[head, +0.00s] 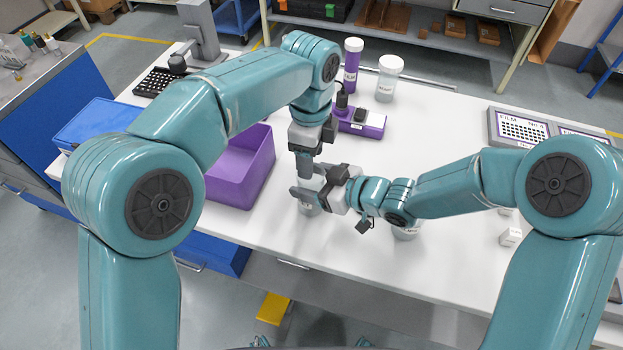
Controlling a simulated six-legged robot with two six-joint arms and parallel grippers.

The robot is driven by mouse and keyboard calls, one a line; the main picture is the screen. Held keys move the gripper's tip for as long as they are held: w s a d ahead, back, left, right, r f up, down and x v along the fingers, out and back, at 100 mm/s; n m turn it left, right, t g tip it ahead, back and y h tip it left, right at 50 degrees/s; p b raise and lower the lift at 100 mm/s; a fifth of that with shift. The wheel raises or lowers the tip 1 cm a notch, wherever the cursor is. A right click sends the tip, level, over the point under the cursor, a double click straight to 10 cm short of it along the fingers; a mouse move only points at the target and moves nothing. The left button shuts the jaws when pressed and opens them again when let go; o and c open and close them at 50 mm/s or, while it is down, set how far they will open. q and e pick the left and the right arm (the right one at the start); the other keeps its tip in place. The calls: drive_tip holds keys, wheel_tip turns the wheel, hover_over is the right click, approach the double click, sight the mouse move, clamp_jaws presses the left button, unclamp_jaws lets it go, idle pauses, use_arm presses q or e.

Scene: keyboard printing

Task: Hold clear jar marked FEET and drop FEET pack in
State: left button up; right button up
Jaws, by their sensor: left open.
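A clear jar (309,209) with a small white label stands near the table's front edge; its lettering is too small to read. My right gripper (307,192) reaches in from the right with its fingers around the jar, which hides much of its upper part. My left gripper (304,172) points down right above the jar's mouth with its jaws open. I cannot make out a FEET pack at the jar or between the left fingers. Another clear jar (406,233) stands to the right, partly hidden under my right arm.
A purple bin (240,170) stands left of the jar. A purple device (362,122), a purple bottle (352,65) and a white-lidded jar (388,78) are behind. Small white blocks (511,237) and a film tray (522,130) lie right. The table (440,120) is clear at centre right.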

use_arm(q)
wheel_tip(320, 180, up, 11)
drive_tip(key=shift+r, duration=0.2)
idle(0.3)
use_arm(e)
drive_tip(key=o, duration=1.1)
drive_tip(key=shift+o, duration=0.2)
